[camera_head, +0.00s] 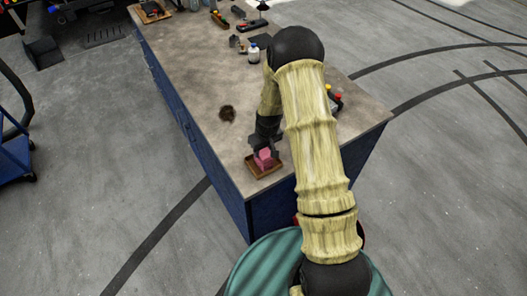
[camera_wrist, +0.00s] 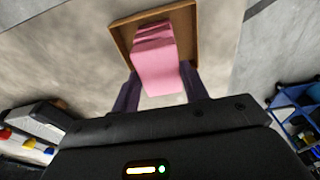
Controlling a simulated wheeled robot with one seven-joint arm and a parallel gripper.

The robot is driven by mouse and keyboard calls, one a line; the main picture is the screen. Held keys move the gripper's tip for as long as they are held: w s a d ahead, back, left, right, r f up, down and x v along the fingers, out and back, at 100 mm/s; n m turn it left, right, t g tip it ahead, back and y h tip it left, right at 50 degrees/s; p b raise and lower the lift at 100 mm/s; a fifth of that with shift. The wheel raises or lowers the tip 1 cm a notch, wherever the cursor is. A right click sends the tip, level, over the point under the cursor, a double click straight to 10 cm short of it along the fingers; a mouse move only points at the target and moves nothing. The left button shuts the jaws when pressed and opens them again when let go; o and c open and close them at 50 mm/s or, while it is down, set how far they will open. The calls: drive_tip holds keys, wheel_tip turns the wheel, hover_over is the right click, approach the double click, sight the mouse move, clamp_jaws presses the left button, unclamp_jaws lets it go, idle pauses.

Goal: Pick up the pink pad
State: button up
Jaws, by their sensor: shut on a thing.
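The pink pad (camera_head: 264,158) is at the near corner of the workbench, over a small brown tray (camera_head: 254,171). In the wrist view the pad (camera_wrist: 155,65) stands between my two dark fingers, with the tray (camera_wrist: 117,33) behind it. My gripper (camera_head: 263,146) points down and is shut on the pad; it also shows in the wrist view (camera_wrist: 158,88). A second pink layer shows behind the front face, and I cannot tell if it is a separate pad. I cannot tell whether the held pad still touches the tray.
The workbench (camera_head: 190,70) has a grey top and blue sides. A dark round patch (camera_head: 227,113) lies left of my gripper. A white bottle (camera_head: 254,53) and several tools stand farther back. A blue cart (camera_head: 14,145) is on the floor at left.

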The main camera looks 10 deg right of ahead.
sight(264, 152)
wheel_tip(264, 152, up, 9)
drive_tip(key=b, duration=0.3)
drive_tip(key=shift+r, duration=0.1)
idle(0.4)
